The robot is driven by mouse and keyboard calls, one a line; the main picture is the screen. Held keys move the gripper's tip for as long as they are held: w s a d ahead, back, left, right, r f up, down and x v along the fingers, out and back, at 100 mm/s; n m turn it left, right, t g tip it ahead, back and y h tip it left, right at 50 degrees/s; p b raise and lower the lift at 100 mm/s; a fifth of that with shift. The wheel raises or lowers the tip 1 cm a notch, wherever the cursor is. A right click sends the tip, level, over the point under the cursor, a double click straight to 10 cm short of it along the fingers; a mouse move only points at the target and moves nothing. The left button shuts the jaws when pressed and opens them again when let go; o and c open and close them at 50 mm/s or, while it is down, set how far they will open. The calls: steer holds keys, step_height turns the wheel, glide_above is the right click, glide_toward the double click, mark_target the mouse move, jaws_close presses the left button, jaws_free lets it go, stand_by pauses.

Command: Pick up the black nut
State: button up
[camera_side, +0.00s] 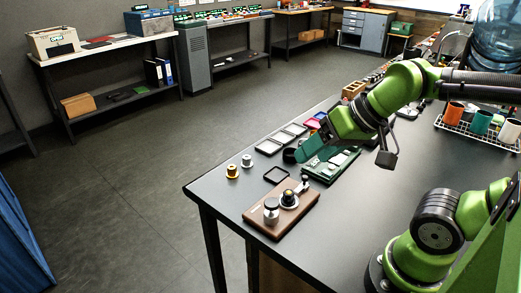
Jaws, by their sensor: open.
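My gripper (312,152) is over the left part of the dark table, pointing down and left, with its dark green fingers low near a green tray (322,172). It is open, and I see nothing held in it. A small black round piece (289,155) sits just left of the fingers; it is too small to tell whether it is the black nut or whether the fingers touch it. A brass-coloured piece (232,171) and a silver piece (247,161) stand near the table's left edge. The gripper partly hides the green tray.
A brown block (258,213) bears a silver knobbed part (271,209) and a black-and-silver part (289,199). A small empty black tray (276,175) lies behind it. Several shallow trays (283,138) line the far edge. A rack with mugs (480,122) stands at right. The table's front middle is clear.

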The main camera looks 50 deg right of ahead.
steer(key=n+g+h, duration=0.2)
steer(key=n+g, duration=0.5)
glide_above(288, 192)
step_height(288, 192, down, 15)
steer(key=shift+w+d+r, duration=0.1)
steer(key=shift+w+d, duration=0.05)
steer(key=f, duration=0.4)
steer(key=shift+s, duration=0.25)
steer(key=shift+f, duration=0.65)
jaws_close()
steer(key=shift+r, duration=0.1)
